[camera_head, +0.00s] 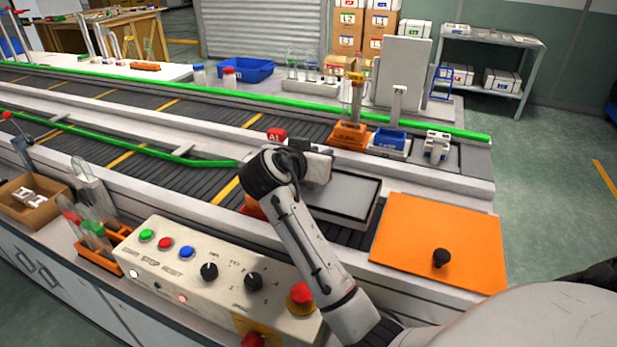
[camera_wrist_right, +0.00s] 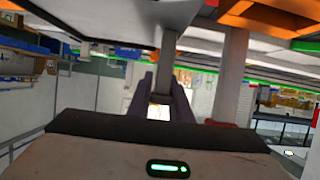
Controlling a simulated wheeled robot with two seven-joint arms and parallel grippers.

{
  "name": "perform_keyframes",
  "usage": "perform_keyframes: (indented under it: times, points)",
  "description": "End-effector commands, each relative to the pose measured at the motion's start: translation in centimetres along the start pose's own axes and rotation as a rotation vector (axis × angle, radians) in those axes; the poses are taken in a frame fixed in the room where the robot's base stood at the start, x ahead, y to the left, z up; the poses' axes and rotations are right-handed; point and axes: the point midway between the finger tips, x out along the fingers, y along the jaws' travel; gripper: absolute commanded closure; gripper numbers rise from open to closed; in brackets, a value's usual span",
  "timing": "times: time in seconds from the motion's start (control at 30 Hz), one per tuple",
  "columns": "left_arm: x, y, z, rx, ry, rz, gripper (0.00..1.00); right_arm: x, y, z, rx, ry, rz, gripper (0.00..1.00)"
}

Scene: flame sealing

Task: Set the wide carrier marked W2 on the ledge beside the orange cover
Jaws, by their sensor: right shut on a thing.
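The orange cover (camera_head: 440,245) lies flat at the right, with a black knob on it. My right arm reaches over the conveyor, and its gripper body is beside a flat grey tray (camera_head: 350,196). In the right wrist view, my right gripper (camera_wrist_right: 161,95) is shut on a narrow grey post (camera_wrist_right: 166,62). The post joins a pale plate-like part (camera_wrist_right: 110,14); its label is not visible. An orange piece (camera_head: 252,208) shows beside my arm, mostly hidden. I cannot make out a W2 mark anywhere. My left gripper is not in view.
An orange carrier (camera_head: 349,137), a blue carrier (camera_head: 389,146) and a white holder (camera_head: 437,147) stand on the conveyor's far right end. A red A1 block (camera_head: 277,134) is behind my wrist. A button panel (camera_head: 220,270) and tube rack (camera_head: 98,252) occupy the front edge.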

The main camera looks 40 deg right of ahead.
Motion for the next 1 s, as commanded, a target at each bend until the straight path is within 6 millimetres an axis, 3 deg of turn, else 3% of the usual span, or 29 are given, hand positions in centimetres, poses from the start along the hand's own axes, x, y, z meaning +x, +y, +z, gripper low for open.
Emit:
perform_keyframes:
  times: [0.47, 0.83, 0.87, 0.97, 1.0]
  points:
    - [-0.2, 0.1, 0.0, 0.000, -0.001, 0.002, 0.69, 1.9, -0.1, 4.5, -0.001, 0.006, -0.002, 1.00]
    - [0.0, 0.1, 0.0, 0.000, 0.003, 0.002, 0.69, 2.1, -0.2, 4.9, 0.002, 0.006, -0.003, 1.00]
    - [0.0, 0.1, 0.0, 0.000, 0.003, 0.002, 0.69, 2.1, -0.1, 5.2, 0.001, 0.000, -0.002, 0.80]
    - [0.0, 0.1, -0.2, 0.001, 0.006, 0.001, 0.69, 2.1, -0.1, 5.1, 0.001, 0.000, -0.002, 0.63]
    - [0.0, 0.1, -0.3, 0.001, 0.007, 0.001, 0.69, 2.1, -0.1, 5.1, 0.001, 0.000, -0.002, 0.63]
